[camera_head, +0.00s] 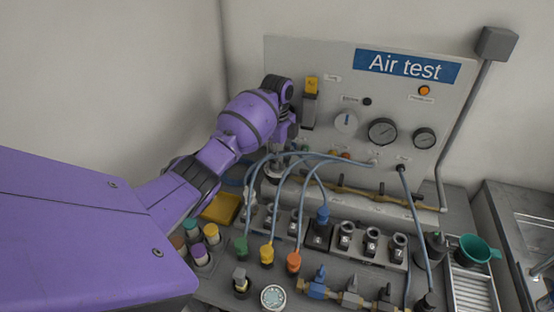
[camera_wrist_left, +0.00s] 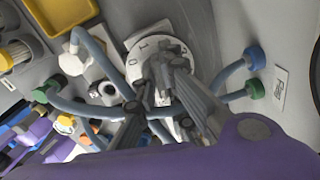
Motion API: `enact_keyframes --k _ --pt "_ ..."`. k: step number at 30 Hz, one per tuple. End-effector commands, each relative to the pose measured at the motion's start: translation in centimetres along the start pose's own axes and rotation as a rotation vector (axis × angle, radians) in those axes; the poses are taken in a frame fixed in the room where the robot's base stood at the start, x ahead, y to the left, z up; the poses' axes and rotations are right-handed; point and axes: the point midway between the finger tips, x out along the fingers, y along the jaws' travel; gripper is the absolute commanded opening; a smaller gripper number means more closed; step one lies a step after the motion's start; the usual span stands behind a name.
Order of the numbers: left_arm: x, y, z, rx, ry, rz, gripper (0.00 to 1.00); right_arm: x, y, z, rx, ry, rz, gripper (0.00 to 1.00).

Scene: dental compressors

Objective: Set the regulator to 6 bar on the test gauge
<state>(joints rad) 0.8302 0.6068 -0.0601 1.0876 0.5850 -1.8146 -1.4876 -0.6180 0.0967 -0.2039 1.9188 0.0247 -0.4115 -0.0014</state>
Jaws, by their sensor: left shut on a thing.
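My left gripper (camera_head: 288,138) reaches down at the left part of the Air test panel (camera_head: 460,75). In the left wrist view its fingers (camera_wrist_left: 168,85) are closed over the middle of a round white dial (camera_wrist_left: 143,47) with dark marks. The part they grip, seemingly a knob, is mostly hidden. I cannot tell for certain that this is the regulator. A large round gauge (camera_head: 382,132) and a smaller gauge (camera_head: 425,138) are on the panel's right; their readings are too small to tell. A separate pale round dial (camera_head: 345,121) is left of them. My right gripper is out of view.
Blue hoses (camera_head: 312,155) arch close to my left gripper. Below are a block of dark sockets (camera_head: 371,242), coloured hose ends (camera_head: 266,254), small valves (camera_head: 352,292) and a yellow tray (camera_head: 221,208). A green funnel (camera_head: 476,248) stands at the right. An orange lamp (camera_head: 424,90) is on the panel.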

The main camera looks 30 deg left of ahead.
Motion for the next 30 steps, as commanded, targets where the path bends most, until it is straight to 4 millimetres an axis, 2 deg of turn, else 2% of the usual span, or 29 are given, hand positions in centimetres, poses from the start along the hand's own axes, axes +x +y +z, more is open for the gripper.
enact_keyframes --k 12,13,17,26,30 --pt "-0.1 0.0 -0.1 0.007 0.001 -0.001 0.00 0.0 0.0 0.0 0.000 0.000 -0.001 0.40" --pt "-0.1 0.0 0.0 0.007 0.001 -0.001 0.11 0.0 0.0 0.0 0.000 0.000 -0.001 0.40" --pt "-0.1 0.0 0.0 0.006 0.001 -0.001 0.28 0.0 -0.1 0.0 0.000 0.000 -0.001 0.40" --pt "-0.1 0.0 0.0 0.006 0.000 -0.001 0.28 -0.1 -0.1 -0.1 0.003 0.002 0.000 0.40" --pt "-1.1 -0.1 0.0 0.006 -0.001 -0.003 0.28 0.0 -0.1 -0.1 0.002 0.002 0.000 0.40"
